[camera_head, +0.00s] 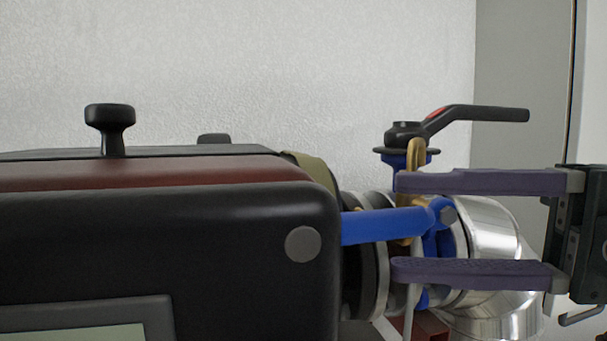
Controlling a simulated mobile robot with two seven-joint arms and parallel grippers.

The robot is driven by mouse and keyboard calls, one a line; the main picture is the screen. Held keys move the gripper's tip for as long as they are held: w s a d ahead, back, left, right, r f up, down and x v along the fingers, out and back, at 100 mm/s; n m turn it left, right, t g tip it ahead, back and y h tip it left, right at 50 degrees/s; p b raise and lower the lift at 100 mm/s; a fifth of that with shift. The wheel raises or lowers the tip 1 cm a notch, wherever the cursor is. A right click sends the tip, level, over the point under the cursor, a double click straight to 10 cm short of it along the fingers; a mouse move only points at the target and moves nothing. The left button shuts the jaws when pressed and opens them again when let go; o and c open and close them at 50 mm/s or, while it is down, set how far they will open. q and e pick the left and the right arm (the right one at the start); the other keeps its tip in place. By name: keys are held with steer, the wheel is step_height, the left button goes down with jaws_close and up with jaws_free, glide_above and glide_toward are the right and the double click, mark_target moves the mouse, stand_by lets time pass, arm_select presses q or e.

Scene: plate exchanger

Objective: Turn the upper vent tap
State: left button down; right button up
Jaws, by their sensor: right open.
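A blue lever (385,226) lies nearly level in front of the pipe fittings, with its round pivot at its right end. A valve with a long black handle (485,113) and a red mark stands above it, its handle pointing right. I cannot tell for certain which of the two is the upper vent tap. My right gripper (398,226) comes in from the right and is open. One purple finger is above the blue lever and the other below it, with gaps to both. The left gripper is out of view.
A large black and dark red housing (190,235) with a knob (110,125) on top fills the left and lower part. A shiny metal pipe elbow (490,230) is behind the fingers. A pale wall is behind.

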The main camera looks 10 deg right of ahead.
mark_target(407, 227)
steer(key=p+x, duration=0.2)
steer(key=x, duration=0.1)
steer(key=shift+w+a+r, duration=0.15)
steer(key=shift+a+r, duration=0.05)
steer(key=shift+a, duration=0.1)
steer(key=shift+w+a+f, duration=0.1)
steer(key=shift+a+f, duration=0.1)
steer(key=shift+a, duration=0.05)
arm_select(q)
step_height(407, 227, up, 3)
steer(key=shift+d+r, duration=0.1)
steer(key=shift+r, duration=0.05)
arm_select(e)
steer(key=shift+c, duration=1.2)
jaws_close()
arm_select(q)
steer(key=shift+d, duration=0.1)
